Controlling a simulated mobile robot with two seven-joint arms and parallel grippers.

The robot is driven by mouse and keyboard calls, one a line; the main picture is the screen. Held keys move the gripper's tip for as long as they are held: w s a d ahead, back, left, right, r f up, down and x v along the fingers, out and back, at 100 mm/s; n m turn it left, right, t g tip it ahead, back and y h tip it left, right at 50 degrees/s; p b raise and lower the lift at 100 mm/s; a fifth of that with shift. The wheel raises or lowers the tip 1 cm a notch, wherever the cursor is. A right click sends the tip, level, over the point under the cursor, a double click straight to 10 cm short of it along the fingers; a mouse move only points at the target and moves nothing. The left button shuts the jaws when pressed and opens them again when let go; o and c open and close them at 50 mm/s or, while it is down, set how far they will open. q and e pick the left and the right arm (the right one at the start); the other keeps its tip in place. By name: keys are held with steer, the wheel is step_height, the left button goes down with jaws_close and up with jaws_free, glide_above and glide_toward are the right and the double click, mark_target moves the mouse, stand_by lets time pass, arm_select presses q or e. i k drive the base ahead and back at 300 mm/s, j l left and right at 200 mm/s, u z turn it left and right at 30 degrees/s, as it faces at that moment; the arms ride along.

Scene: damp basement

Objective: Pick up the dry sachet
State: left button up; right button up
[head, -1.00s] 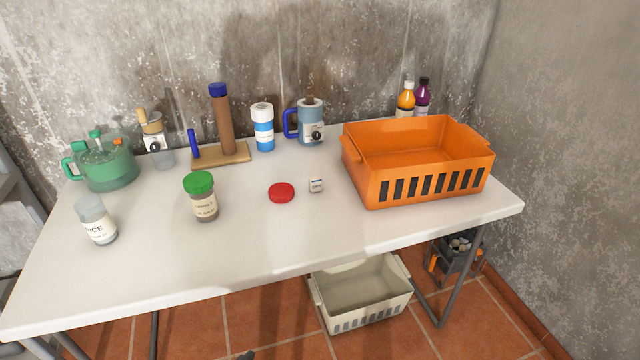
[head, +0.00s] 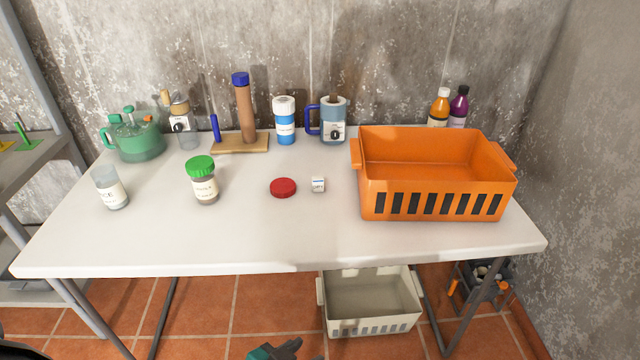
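The dry sachet looks to be the small white packet (head: 318,185) with dark print, too small to read surely. It sits on the white table (head: 300,235), just right of a red lid (head: 283,188) and left of the orange crate. A dark and teal gripper (head: 290,347) shows at the bottom edge, low in front of the table and well away from the packet. It seems to be my left one; most of it is cut off and its opening is unclear. My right gripper is not in view.
The orange crate (head: 437,205) stands empty at the table's right. A green-lidded jar (head: 204,182) and a clear labelled jar (head: 112,190) stand left. A mug (head: 333,122), a blue-white bottle (head: 285,122) and a green jug (head: 135,140) line the back. The table front is clear.

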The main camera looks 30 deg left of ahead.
mark_target(317, 182)
steer(key=l+u, duration=0.1)
steer(key=u, duration=0.25)
steer(key=l+u, duration=0.1)
steer(key=u, duration=0.3)
steer(key=l+u, duration=0.1)
steer(key=u, duration=0.25)
steer(key=i, duration=0.05)
